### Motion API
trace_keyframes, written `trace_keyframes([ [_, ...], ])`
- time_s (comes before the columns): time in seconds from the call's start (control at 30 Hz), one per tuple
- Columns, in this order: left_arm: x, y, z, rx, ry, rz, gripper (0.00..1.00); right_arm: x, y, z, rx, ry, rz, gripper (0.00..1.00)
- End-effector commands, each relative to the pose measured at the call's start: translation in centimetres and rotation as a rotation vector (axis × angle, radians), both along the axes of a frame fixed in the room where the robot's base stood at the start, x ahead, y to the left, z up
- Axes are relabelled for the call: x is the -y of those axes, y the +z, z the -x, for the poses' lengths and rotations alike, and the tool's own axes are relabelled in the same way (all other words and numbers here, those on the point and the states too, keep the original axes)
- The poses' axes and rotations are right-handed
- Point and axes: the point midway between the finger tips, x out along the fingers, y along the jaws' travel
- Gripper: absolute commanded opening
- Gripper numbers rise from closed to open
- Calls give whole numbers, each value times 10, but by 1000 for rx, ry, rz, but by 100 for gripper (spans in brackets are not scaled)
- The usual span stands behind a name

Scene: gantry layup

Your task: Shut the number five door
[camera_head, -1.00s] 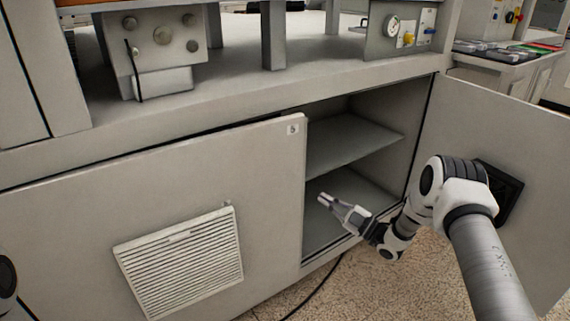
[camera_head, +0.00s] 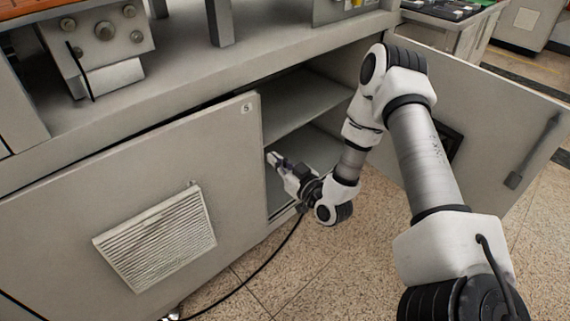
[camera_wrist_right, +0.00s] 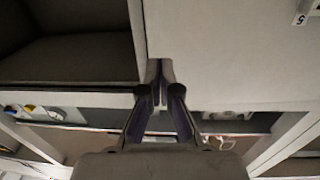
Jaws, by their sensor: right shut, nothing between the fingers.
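The number five door (camera_head: 130,175) is the grey panel at left with a white vent and a "5" label (camera_head: 247,108) at its upper right corner. Its free right edge appears to stand slightly out from the cabinet frame. My right gripper (camera_head: 275,160) is shut and empty, at the cabinet opening just right of that edge. In the right wrist view the closed fingertips (camera_wrist_right: 159,75) lie near the edge of the door panel (camera_wrist_right: 220,55), its label at the upper right; contact cannot be told. My left gripper is out of view.
The open cabinet bay shows a shelf (camera_head: 300,100). Another door (camera_head: 500,130) stands wide open at right, behind my right arm. A black cable (camera_head: 262,268) lies on the speckled floor below the number five door.

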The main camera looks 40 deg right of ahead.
Motion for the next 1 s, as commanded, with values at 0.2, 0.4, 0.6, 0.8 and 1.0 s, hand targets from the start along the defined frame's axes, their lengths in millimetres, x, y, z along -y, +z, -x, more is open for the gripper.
trace_keyframes([
  [0.2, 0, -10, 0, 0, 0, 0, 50, -2, -1, -46, 3, 3, 3, 0],
  [0.4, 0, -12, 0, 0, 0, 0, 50, -1, 0, -69, 1, 0, 1, 0],
  [0.6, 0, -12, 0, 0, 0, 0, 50, -1, 0, -71, 0, 0, -1, 0],
  [0.8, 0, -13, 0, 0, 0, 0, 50, -1, -1, -74, 1, 4, 0, 0],
  [1.0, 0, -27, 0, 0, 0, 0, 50, -2, -4, -108, 6, 56, 0, 0],
])
